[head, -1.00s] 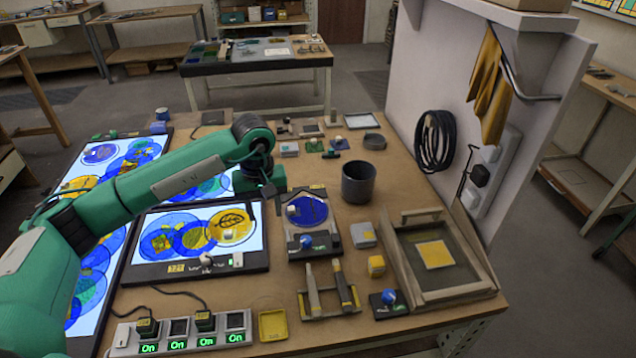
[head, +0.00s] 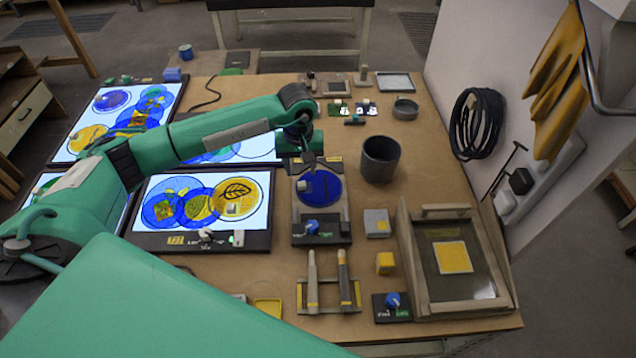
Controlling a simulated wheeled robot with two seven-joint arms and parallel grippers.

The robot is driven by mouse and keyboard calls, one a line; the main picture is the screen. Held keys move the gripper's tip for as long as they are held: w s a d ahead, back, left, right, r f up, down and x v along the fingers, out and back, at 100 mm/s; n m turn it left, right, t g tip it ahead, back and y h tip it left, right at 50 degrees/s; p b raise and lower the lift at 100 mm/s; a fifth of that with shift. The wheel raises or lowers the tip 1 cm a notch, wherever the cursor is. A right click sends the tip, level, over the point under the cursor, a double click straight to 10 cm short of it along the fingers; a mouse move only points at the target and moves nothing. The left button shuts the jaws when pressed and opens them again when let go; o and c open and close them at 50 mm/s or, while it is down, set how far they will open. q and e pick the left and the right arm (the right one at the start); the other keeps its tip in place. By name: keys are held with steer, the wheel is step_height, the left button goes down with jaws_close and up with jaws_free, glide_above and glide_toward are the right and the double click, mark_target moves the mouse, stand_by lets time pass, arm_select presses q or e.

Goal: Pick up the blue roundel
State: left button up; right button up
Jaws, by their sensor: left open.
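The blue roundel (head: 327,190), a deep blue disc, lies flat on a dark stand with a blue knob (head: 312,226) at its front, near the middle of the table. A small pale piece shows on the disc's left part. My left gripper (head: 309,160) is open and points down at the roundel's far edge, overlapping it in the picture. I cannot tell the height of its fingertips above the disc, and nothing shows between them. My right gripper is not in view.
A dark grey pot (head: 380,160) stands right of the roundel. A lit panel (head: 150,228) with coloured discs lies to its left. A wooden-framed tray (head: 456,300), a grey block (head: 377,222), a yellow block (head: 385,262) and a tool rack (head: 329,308) are close by.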

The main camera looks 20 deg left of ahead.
mark_target(302, 183)
arm_select(q)
steer(key=shift+f, duration=0.4)
step_height(302, 183, down, 4)
steer(key=p, duration=0.3)
steer(key=shift+f, duration=0.5)
jaws_close()
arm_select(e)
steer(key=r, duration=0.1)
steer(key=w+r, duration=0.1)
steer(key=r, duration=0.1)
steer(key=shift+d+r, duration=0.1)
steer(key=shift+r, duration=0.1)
